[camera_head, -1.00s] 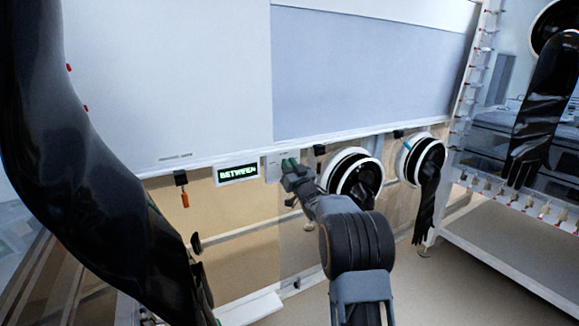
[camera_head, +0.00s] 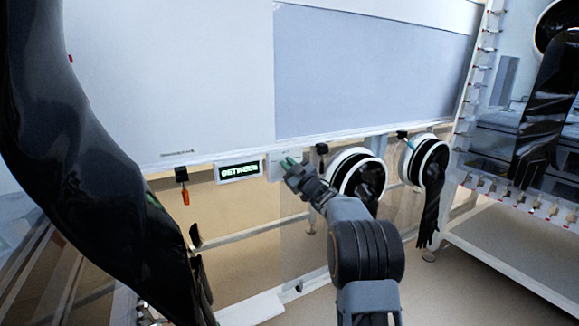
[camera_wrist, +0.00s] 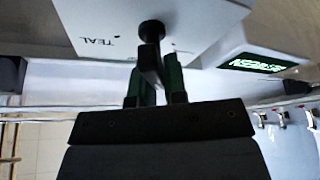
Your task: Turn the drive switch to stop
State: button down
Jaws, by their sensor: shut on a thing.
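The drive switch is a black knob with a bar-like handle (camera_wrist: 152,32) on a white plate (camera_wrist: 95,22), marked with the word TEAL, upside down in the wrist view. In the head view the plate (camera_head: 272,169) sits under the panel edge, and the knob is hidden behind my gripper. My gripper (camera_wrist: 156,75) is shut on the switch handle, with one dark green finger on each side. It also shows in the head view (camera_head: 290,163). A small display (camera_head: 239,171) left of the plate reads BETWEEN; part of it shows in the wrist view (camera_wrist: 258,64).
Two round glove ports (camera_head: 343,158) (camera_head: 413,147) are just right of my gripper, the farther one with a hanging black glove (camera_head: 432,205). A large black glove (camera_head: 85,150) fills the left. An orange-tipped tag (camera_head: 186,196) hangs left of the display.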

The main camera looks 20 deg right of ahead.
dwell(0.4)
jog(key=c, duration=1.2)
grip_release()
jog(key=shift+o, duration=0.2)
jog(key=p+v, duration=0.2)
jog(key=v, duration=1.2)
jog(key=shift+w+r, duration=0.1)
